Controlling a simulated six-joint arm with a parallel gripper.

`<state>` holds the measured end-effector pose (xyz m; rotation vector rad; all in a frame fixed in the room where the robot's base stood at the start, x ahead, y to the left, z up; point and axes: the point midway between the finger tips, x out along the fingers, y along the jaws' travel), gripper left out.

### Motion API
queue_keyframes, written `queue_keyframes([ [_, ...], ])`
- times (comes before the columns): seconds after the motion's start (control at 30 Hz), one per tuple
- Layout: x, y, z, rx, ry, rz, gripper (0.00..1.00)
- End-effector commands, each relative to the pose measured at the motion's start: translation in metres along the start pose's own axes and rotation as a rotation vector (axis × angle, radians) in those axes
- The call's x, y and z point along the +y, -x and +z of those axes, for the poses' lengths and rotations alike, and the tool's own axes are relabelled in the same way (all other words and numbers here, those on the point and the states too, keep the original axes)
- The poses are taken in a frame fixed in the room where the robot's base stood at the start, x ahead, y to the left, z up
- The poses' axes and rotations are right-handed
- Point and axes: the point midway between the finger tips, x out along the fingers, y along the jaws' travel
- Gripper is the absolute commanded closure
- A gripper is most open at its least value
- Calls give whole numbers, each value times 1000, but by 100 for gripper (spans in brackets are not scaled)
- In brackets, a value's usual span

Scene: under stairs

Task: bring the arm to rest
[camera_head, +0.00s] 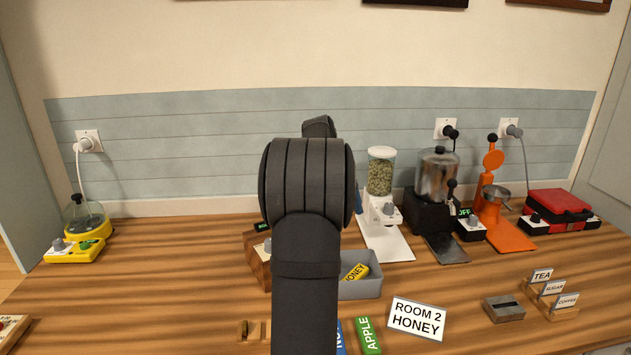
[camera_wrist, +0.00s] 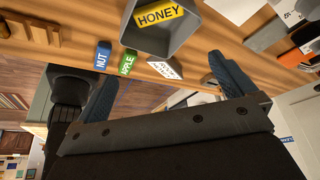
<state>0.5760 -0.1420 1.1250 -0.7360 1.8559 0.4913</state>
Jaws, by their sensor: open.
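My arm (camera_head: 307,200) rises through the middle of the head view and hides part of the counter behind it. In that view I cannot make out the fingers. In the wrist view my gripper (camera_wrist: 165,88) shows two blue-grey fingers spread well apart, with nothing held between them. Beyond the fingers are the wooden counter edge and a grey bin (camera_wrist: 185,42) with a yellow HONEY block (camera_wrist: 159,15) inside. The bin (camera_head: 372,288) and the HONEY block (camera_head: 355,272) also show in the head view, just right of my arm.
A green APPLE block (camera_head: 368,336) and a ROOM 2 HONEY card (camera_head: 417,318) lie near the front. A yellow appliance (camera_head: 75,249) stands left, a jar dispenser (camera_head: 382,185), orange press (camera_head: 505,225) and red appliance (camera_head: 558,204) right. The left counter is mostly clear.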

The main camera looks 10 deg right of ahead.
Motion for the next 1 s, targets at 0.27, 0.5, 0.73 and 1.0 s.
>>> queue_keyframes([
  [0.27,0,-50,-1,2,0,3,0],
  [0.5,0,-96,-1,2,0,3,0],
  [0.73,0,-123,4,0,0,1,0],
  [1.0,0,-116,2,0,0,0,0],
])
